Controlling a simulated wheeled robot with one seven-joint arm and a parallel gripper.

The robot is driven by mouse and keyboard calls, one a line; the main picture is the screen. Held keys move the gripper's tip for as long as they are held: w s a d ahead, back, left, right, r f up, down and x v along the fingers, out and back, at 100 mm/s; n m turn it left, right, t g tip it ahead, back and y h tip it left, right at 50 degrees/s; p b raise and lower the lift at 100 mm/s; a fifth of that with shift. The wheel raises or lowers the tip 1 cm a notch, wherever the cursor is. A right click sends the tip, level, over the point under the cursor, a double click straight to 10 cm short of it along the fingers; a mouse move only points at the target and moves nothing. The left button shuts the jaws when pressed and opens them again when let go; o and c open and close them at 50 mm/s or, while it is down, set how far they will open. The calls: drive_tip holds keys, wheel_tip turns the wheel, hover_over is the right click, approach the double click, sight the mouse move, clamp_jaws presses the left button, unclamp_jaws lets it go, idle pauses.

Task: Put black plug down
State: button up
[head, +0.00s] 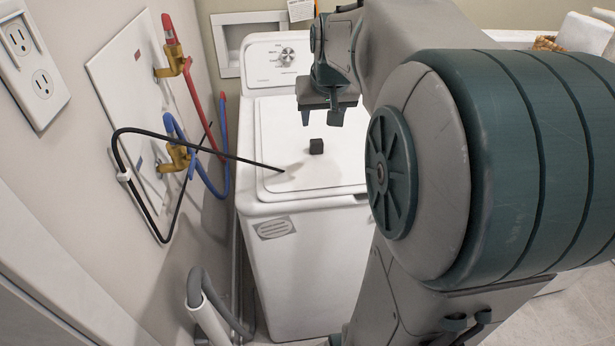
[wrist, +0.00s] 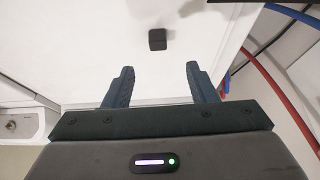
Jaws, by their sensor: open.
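The black plug (head: 316,146), a small dark block, rests on the white washer lid (head: 290,115). It also shows in the wrist view (wrist: 157,39), beyond the fingertips and roughly between them. My gripper (head: 322,117) is above the lid, pointing down, a little above and behind the plug in the head view. Its two fingers (wrist: 160,72) are apart with nothing between them. The gripper and the plug are not touching.
A black cable (head: 215,152) runs from the wall and its end reaches over the lid's left front. Red (head: 192,100) and blue (head: 205,178) hoses hang at the left wall. An outlet (head: 30,60) is at the upper left. The lid around the plug is mostly clear.

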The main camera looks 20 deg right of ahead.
drive_tip(key=s+a+f+n+p, duration=0.1)
drive_tip(key=s+a+f, duration=0.1)
drive_tip(key=s+a, duration=0.2)
drive_tip(key=s+a+f+n+g+y+p, duration=0.1)
drive_tip(key=s+a+f, duration=0.1)
drive_tip(key=s+a, duration=0.3)
drive_tip(key=s+a+f+n+g+p, duration=0.1)
drive_tip(key=s+a, duration=0.3)
drive_tip(key=s, duration=0.5)
drive_tip(key=shift+a+f, duration=0.15)
drive_tip(key=shift+f, duration=0.7)
